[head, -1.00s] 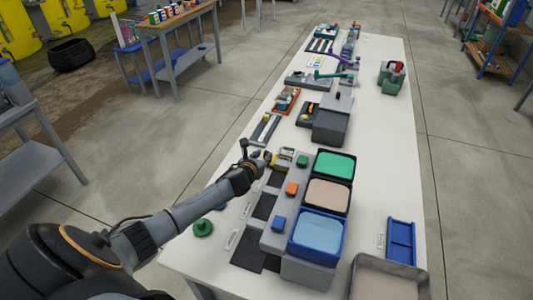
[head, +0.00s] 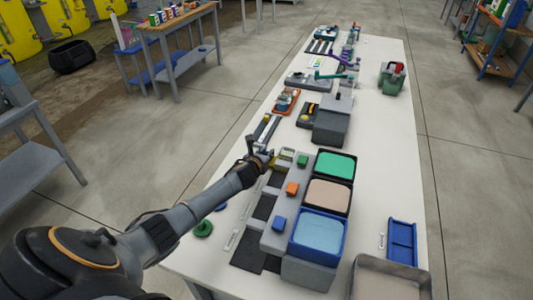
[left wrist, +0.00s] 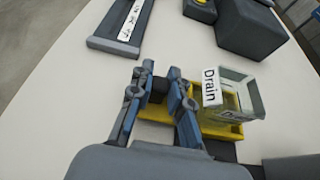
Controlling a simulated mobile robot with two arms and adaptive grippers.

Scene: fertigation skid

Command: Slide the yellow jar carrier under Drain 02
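The yellow jar carrier (left wrist: 217,129) shows in the left wrist view as a low yellow frame, with a clear box-shaped jar (left wrist: 243,97) on its right part. A white label reading "Drain" (left wrist: 210,87) is at the jar's upper left; no number is readable. My left gripper (left wrist: 160,70) is at the carrier's left part, its two fingers apart with yellow showing between them. I see nothing clamped; contact is unclear. In the head view the left gripper (head: 266,154) is beside the far end of the grey stepped skid (head: 283,210). My right gripper is not in view.
Green (head: 303,160), orange (head: 292,188) and blue (head: 279,223) blocks sit on the skid, beside green, beige and blue basins (head: 318,236). A dark grey box (head: 331,127) stands beyond. A grey strip tray (left wrist: 112,43) lies ahead of the gripper. Bare tabletop shows at left.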

